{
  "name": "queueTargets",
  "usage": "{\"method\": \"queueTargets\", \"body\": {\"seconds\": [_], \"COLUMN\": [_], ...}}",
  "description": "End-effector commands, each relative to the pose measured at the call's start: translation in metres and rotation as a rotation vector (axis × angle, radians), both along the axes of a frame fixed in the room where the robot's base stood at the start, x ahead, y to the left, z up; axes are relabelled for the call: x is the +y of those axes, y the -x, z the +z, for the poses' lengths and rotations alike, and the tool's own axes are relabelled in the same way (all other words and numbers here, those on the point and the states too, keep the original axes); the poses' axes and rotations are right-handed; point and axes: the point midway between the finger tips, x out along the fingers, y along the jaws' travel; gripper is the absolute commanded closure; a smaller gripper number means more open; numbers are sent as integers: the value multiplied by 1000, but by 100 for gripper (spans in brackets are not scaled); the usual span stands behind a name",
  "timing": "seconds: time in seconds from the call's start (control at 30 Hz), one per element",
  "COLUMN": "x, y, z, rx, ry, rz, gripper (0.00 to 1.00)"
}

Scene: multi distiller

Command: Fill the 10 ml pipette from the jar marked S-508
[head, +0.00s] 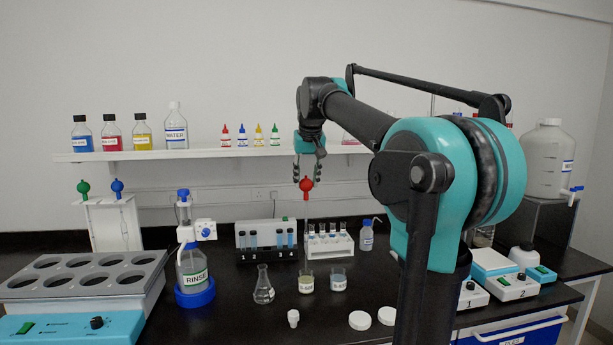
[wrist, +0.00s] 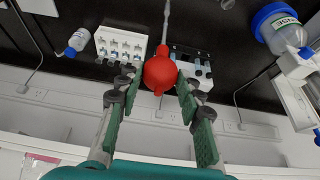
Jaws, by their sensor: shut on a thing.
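My gripper (head: 306,172) is shut on the red bulb (head: 306,185) of a pipette, above the middle of the bench. The wrist view shows the red bulb (wrist: 160,72) between the green finger pads. The thin clear stem (wrist: 167,20) runs away from the bulb, and its tip is out of that view. In the head view the pipette hangs upright, roughly in line with the left jar (head: 306,284); I cannot tell where its tip ends. A second jar (head: 338,281) with bluish liquid stands just right. Both jars are open and labelled, but the labels are too small to read.
Two white lids (head: 360,320) lie in front of the jars. A flask (head: 263,286) and the RINSE bottle (head: 193,272) stand left. A dark tube rack (head: 266,255) and a white rack (head: 329,245) stand behind. Green- and blue-bulb pipettes sit in a stand (head: 105,227).

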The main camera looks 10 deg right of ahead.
Motion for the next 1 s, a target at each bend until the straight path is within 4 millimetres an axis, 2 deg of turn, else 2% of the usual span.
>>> {"method": "queueTargets", "body": {"seconds": [1.0], "x": [0], "y": [0], "z": [-46], "rx": [0], "ry": [0], "rz": [0], "gripper": [100]}}
